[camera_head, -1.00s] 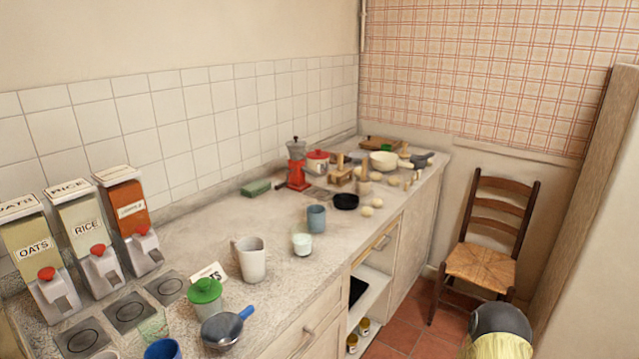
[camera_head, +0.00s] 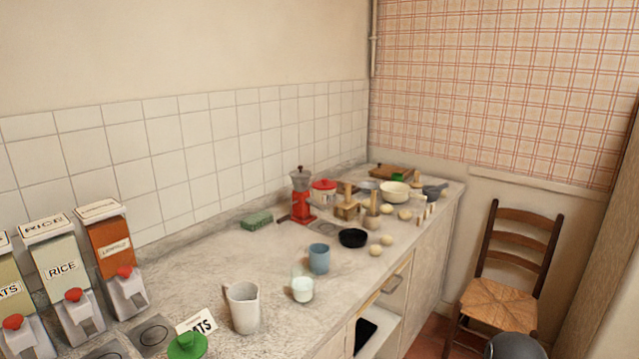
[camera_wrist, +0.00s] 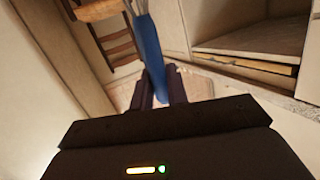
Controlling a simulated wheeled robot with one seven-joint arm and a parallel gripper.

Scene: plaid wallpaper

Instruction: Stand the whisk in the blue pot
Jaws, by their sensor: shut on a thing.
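The whisk (camera_wrist: 150,52) shows in the wrist view by its blue handle, with pale wires at the top edge of the picture. My gripper (camera_wrist: 158,88) is shut on the blue handle, which stands out between the two dark fingers. The wires are partly cut off by the frame. In the head view a blue-grey pot (camera_head: 319,259) stands upright on the counter, apart from its neighbours. My gripper and the whisk are not seen in the head view.
A glass of pale contents (camera_head: 302,288) and a white jug (camera_head: 243,307) stand in front of the pot. A black bowl (camera_head: 352,238) and a red grinder (camera_head: 302,200) are behind it. A chair (camera_head: 511,285) stands beyond the counter (camera_head: 215,268). Dispensers line the left.

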